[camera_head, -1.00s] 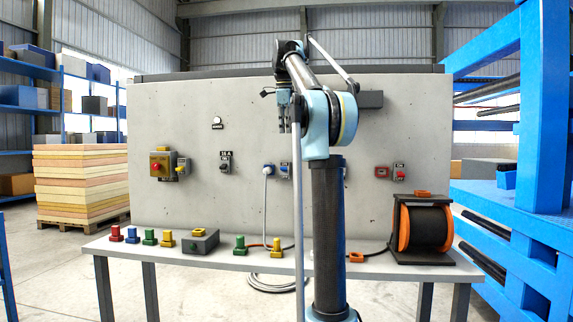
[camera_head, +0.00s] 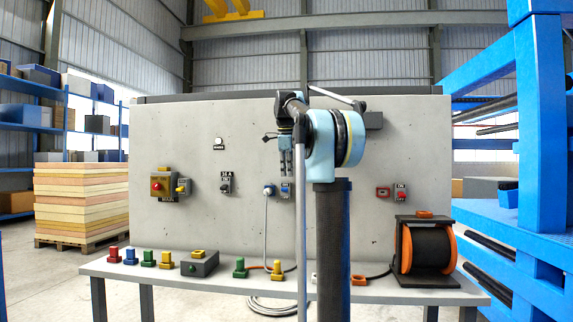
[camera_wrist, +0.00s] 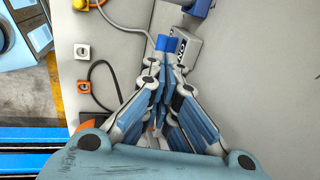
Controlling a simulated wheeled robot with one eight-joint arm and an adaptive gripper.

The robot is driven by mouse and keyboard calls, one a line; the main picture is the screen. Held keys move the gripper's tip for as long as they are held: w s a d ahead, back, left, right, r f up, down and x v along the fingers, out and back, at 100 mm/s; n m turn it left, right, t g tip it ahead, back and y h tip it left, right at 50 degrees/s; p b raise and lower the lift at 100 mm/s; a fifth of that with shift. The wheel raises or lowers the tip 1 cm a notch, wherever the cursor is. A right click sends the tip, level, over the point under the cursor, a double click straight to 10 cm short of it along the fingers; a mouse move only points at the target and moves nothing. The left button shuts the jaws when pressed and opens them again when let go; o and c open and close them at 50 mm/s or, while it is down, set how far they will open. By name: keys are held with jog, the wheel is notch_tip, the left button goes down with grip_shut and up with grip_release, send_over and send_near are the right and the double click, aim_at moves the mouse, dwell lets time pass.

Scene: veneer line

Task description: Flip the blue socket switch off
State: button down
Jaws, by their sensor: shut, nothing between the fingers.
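Part of the blue socket (camera_wrist: 199,6) shows at the top edge. My gripper (camera_head: 286,172) is shut and empty, just above the switch box in the head view. In the wrist view my gripper (camera_wrist: 168,88) points towards the box; I cannot tell whether it touches. The rocker's on or off position is unclear.
The bench (camera_head: 220,283) below holds several coloured plugs, a grey box and a cable reel (camera_head: 427,249). The panel around the blue socket is mostly clear.

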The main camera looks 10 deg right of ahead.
aim_at(287, 189)
jog(key=shift+x, duration=2.4)
jog(key=shift+d, duration=0.15)
jog(key=shift+s, duration=0.15)
jog(key=shift+s+a+f+t+h, duration=0.15)
jog(key=shift+f+t+h, duration=0.05)
jog(key=shift+t, duration=0.35)
jog(key=shift+s+a+f+t+h, duration=0.1)
jog(key=shift+s+f+t+h, duration=0.1)
jog(key=shift+t, duration=0.35)
jog(key=shift+s+a+f+t, duration=0.1)
jog(key=shift+s+f+t, duration=0.15)
jog(key=shift+t, duration=0.25)
jog(key=t, duration=0.1)
jog(key=f+t+h, duration=0.1)
jog(key=t, duration=0.1)
jog(key=shift+s+a+f, duration=0.1)
jog(key=shift+s+f, duration=0.15)
jog(key=shift+f, duration=0.05)
jog(key=shift+r, duration=0.1)
jog(key=shift+r, duration=0.7)
